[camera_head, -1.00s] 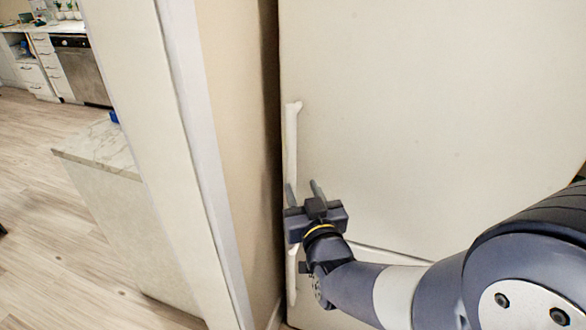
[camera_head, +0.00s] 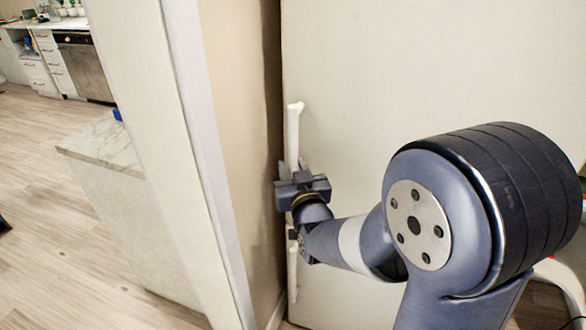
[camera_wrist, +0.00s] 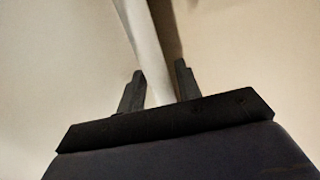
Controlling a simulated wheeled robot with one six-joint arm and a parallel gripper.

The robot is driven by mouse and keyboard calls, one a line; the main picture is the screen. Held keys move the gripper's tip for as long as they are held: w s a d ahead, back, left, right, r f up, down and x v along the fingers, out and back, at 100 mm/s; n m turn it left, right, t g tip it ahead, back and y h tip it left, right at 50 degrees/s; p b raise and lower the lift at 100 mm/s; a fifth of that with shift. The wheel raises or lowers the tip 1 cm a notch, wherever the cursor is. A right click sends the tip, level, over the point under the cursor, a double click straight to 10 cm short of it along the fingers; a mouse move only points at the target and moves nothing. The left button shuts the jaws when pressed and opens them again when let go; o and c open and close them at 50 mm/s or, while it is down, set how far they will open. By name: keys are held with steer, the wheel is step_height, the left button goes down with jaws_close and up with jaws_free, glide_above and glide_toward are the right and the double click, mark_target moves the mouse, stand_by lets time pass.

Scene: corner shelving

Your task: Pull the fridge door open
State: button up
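The fridge door (camera_head: 420,80) is a large pale panel facing me and looks closed. Its long white upright handle (camera_head: 294,130) is near the door's left edge. My gripper (camera_head: 293,168) is at the lower part of this handle. In the wrist view, the handle (camera_wrist: 150,50) runs down between the two dark fingers of my gripper (camera_wrist: 160,80). The fingers are apart; firm contact is not visible. A lower white handle (camera_head: 293,270) shows below my gripper, partly hidden by my arm.
A wall end with white trim (camera_head: 195,130) stands close left of the fridge. A marble-topped counter (camera_head: 105,145) is beyond it. Wooden floor (camera_head: 50,220) is open at the left. Cabinets and an oven (camera_head: 85,65) stand far back left.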

jaws_close()
stand_by(0.4)
